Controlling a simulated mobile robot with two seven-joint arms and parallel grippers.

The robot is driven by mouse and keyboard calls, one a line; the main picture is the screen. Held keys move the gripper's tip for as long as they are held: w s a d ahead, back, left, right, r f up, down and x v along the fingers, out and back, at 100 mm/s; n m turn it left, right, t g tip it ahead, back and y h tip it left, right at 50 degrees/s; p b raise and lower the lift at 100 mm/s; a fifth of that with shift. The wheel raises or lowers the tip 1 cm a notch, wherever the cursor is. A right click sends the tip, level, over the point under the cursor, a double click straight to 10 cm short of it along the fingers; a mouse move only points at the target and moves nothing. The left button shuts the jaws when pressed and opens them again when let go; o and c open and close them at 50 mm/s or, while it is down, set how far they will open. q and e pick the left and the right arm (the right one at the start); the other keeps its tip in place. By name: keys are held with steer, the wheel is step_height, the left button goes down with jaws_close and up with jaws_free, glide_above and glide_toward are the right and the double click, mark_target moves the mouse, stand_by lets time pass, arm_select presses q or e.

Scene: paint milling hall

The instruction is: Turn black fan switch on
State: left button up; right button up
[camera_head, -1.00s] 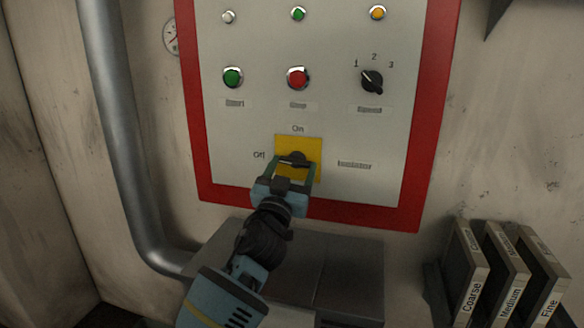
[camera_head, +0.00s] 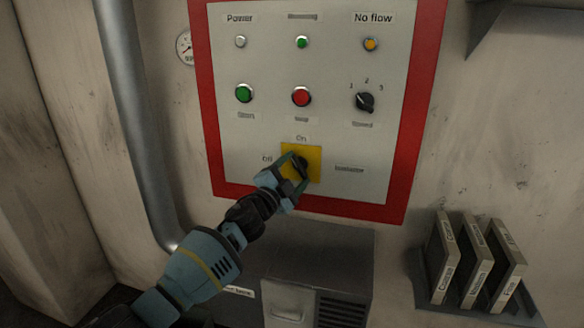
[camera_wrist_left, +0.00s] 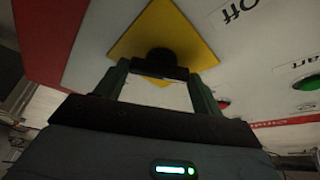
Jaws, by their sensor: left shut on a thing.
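The black switch (camera_head: 301,163) is a knob on a yellow square plate (camera_head: 315,171) low on the grey panel. "On" is printed above the plate and "Off" to its left. My left gripper (camera_head: 298,169) reaches up from the lower left and is shut on the switch, one finger at its upper left and one at its lower right. In the left wrist view the black switch (camera_wrist_left: 160,60) sits between the two fingertips, in front of the yellow plate (camera_wrist_left: 198,45). The fingers partly hide the switch, so its exact pointing is hard to read. My right gripper is not in view.
The red-framed panel (camera_head: 240,162) also carries a green button (camera_head: 244,93), a red button (camera_head: 301,97), a black speed knob (camera_head: 365,102) and small lamps. A grey pipe (camera_head: 128,110) runs at left. A rack of labelled plates (camera_head: 475,262) is at lower right. A dark metal box (camera_head: 320,255) is below.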

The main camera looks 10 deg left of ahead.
arm_select(q)
steer(key=shift+a+r+m+g+p, duration=0.1)
steer(key=shift+r+m+g+p, duration=0.4)
steer(key=shift+m, duration=0.6)
steer(key=shift+f+m+g, duration=0.15)
steer(key=shift+m+g, duration=0.15)
steer(key=shift+m, duration=0.9)
steer(key=shift+f+m+g, duration=0.1)
steer(key=shift+m+g, duration=0.4)
steer(key=shift+m, duration=0.5)
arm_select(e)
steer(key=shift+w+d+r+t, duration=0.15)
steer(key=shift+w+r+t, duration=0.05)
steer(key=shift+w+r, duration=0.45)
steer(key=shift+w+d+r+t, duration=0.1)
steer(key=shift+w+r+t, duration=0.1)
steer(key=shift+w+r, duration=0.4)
arm_select(q)
steer(key=o, duration=1)
steer(key=shift+s, duration=0.15)
steer(key=shift+s+a, duration=0.3)
steer(key=shift+s, duration=0.15)
steer(key=shift+v, duration=3.25)
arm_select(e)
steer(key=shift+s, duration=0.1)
